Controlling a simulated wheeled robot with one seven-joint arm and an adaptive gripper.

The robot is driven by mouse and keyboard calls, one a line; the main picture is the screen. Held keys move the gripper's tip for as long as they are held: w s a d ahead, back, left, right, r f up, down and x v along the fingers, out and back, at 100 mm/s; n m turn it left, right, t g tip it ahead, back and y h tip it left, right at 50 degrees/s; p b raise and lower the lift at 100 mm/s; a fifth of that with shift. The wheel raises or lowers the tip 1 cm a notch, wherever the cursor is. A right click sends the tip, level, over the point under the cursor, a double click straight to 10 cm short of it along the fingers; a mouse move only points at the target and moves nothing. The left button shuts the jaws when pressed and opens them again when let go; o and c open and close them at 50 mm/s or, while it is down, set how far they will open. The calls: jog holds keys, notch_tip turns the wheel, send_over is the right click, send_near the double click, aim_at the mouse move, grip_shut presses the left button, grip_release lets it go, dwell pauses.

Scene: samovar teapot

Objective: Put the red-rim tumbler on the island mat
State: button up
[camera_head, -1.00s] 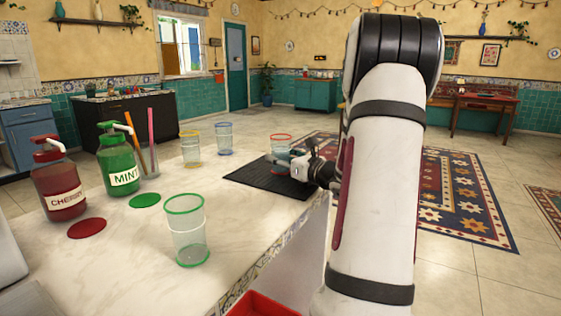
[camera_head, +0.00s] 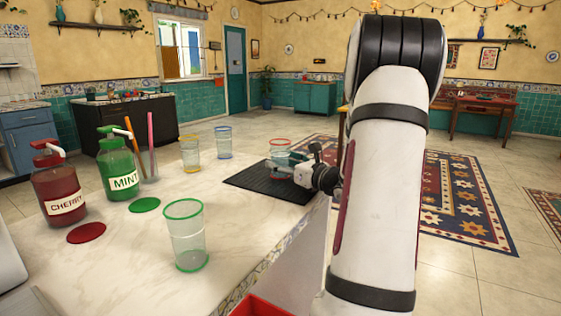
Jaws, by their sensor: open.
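The red-rim tumbler (camera_head: 280,146), clear with a red rim, stands upright at the black mat (camera_head: 250,181) on the white island top. My gripper (camera_head: 284,161) reaches in from the right, low over the mat. Its fingers are open and lie at the tumbler's lower half. I cannot tell whether a finger touches the glass.
A green-rim tumbler (camera_head: 186,238) stands near the island's front edge. Yellow-rim (camera_head: 190,155) and blue-rim (camera_head: 224,143) tumblers stand left of and behind the mat. A cherry bottle (camera_head: 58,188), a mint bottle (camera_head: 118,170) and coloured discs are at the left. A red bin (camera_head: 256,307) is below.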

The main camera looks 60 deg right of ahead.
jog(key=p+v, duration=0.1)
jog(key=v, duration=0.9)
jog(key=shift+s+p, duration=0.25)
jog(key=shift+p, duration=0.1)
